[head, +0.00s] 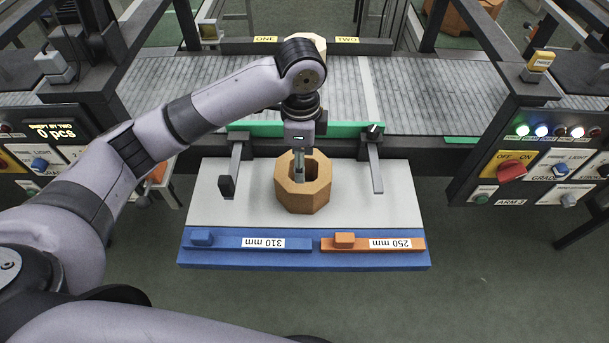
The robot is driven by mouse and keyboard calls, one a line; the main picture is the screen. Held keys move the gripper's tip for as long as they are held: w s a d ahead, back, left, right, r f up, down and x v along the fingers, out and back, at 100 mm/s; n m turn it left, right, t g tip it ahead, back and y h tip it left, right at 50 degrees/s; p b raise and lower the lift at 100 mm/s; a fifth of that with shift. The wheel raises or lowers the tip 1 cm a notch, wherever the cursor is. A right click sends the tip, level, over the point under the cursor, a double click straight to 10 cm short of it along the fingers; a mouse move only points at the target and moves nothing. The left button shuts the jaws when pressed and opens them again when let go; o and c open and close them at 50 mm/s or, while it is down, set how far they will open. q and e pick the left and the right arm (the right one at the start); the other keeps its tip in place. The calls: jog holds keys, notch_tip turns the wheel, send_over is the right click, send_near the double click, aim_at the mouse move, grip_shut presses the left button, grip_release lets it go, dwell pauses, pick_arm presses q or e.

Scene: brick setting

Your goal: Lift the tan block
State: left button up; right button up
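The tan block (303,195) is an eight-sided piece with a hole in its top. It stands upright on the light top of a station board (400,205). My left gripper (299,168) points down over the block, with its grey finger part reaching to or into the hole. I cannot tell whether it touches the wall, and the finger gap does not show clearly. Another tan piece (319,42) shows partly behind my arm's wrist, by the conveyor. My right gripper is not in view.
Metal brackets (376,165) and (236,160) flank the block. A blue 310 mm bar (225,241) and an orange 250 mm bar (350,244) lie at the front edge. A conveyor (420,100) runs behind. Control panels (535,165) and (40,160) stand at both sides.

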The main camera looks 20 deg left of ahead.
aim_at(302, 187)
pick_arm(q)
notch_tip(302, 187, down, 4)
jog(key=shift+s, duration=0.1)
notch_tip(302, 187, down, 4)
jog(key=shift+f+p, duration=0.25)
jog(key=shift+p, duration=0.3)
jog(key=shift+f, duration=0.5)
notch_tip(302, 187, down, 4)
jog(key=shift+f+p, duration=0.15)
jog(key=shift+p, duration=0.6)
jog(key=shift+f, duration=0.4)
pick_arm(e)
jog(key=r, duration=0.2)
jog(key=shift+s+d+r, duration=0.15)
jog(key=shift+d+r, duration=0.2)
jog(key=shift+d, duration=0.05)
pick_arm(q)
grip_shut()
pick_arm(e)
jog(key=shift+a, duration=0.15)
